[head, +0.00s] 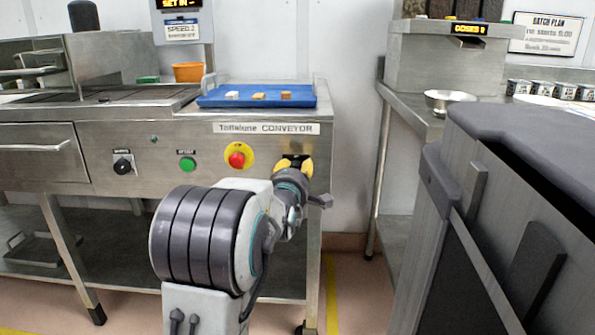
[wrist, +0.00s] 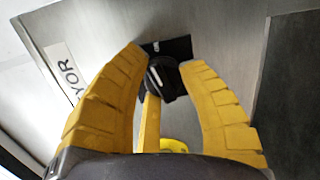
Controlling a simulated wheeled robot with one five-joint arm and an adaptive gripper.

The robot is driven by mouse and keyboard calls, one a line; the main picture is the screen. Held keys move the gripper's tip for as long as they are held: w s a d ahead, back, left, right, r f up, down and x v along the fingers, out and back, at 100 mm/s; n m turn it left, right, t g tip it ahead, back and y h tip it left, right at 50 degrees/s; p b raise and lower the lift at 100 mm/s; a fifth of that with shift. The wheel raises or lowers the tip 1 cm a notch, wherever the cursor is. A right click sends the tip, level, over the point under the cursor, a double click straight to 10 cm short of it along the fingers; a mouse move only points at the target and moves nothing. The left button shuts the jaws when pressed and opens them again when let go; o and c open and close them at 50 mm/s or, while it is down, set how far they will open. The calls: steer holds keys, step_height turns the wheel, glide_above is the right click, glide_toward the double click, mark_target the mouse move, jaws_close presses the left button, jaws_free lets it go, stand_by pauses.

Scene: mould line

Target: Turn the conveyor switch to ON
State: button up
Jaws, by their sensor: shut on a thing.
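The conveyor switch is a black knob (wrist: 165,76) on a black plate (wrist: 178,48), at the right end of the steel conveyor front. Small white lettering on the plate is too small to read surely. My gripper (wrist: 162,68) has its yellow fingers on both sides of the knob and is shut on it. A pale line shows on the knob; which position it marks I cannot tell. In the head view my gripper (head: 293,165) reaches the panel just below the CONVEYOR label (head: 266,128) and hides most of the switch.
Left of the switch are a red button on a yellow plate (head: 237,156), a green button (head: 187,164) and a black dial (head: 123,166). A blue tray (head: 256,96) with small pieces sits above. A steel bench (head: 410,105) stands to the right, beyond a gap.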

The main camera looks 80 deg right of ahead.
steer(key=shift+w+f, duration=0.3)
steer(key=shift+f, duration=0.15)
steer(key=o, duration=0.7)
steer(key=shift+o, duration=0.8)
steer(key=shift+w, duration=0.2)
steer(key=shift+o, duration=1.3)
steer(key=shift+s+r, duration=0.15)
steer(key=shift+r, duration=0.1)
steer(key=a, duration=1.2)
steer(key=shift+r, duration=0.3)
steer(key=shift+w+r, duration=0.1)
steer(key=shift+w, duration=0.15)
